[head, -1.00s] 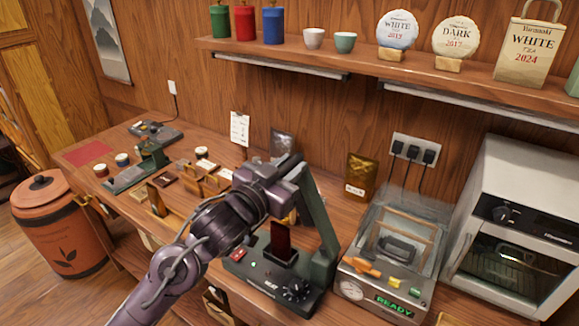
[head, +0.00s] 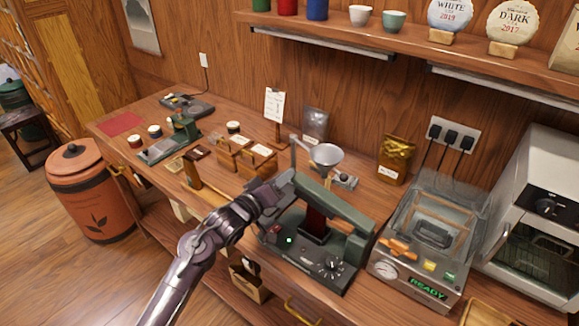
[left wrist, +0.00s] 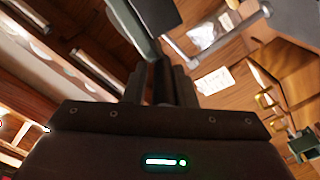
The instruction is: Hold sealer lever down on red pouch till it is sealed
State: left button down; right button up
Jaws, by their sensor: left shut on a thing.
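The sealer (head: 318,265) is a dark machine on the front part of the counter, with a dial and a lit green light. Its dark green lever (head: 325,205) slants low across the top of the upright dark red pouch (head: 314,223). The lever hides the pouch's top edge, so I cannot tell whether it is pressed tight. My left gripper (head: 278,190) is shut on the lever's free left end. In the left wrist view its fingers (left wrist: 163,85) are close together, with a dark green piece beyond them. My right gripper is not in view.
A vacuum machine (head: 425,245) reading READY stands close right of the sealer, with an oven (head: 535,225) beyond. A scale with a metal bowl (head: 326,155) and a gold pouch (head: 394,160) stand behind. Wooden boxes (head: 248,155) stand to the left.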

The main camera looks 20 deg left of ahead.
pick_arm(q)
jog(key=shift+a+f+n+b, duration=0.2)
jog(key=shift+f+n, duration=0.45)
jog(key=shift+f, duration=0.8)
jog(key=shift+a+f+n+b, duration=0.2)
jog(key=shift+f+n, duration=0.45)
jog(key=shift+f, duration=0.8)
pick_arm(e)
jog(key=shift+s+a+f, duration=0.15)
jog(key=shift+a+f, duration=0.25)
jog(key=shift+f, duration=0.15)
pick_arm(q)
jog(key=shift+d+f, duration=0.1)
jog(key=shift+f, duration=0.15)
jog(key=c, duration=1.3)
grip_release()
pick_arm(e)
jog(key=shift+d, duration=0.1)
pick_arm(q)
jog(key=shift+r, duration=0.1)
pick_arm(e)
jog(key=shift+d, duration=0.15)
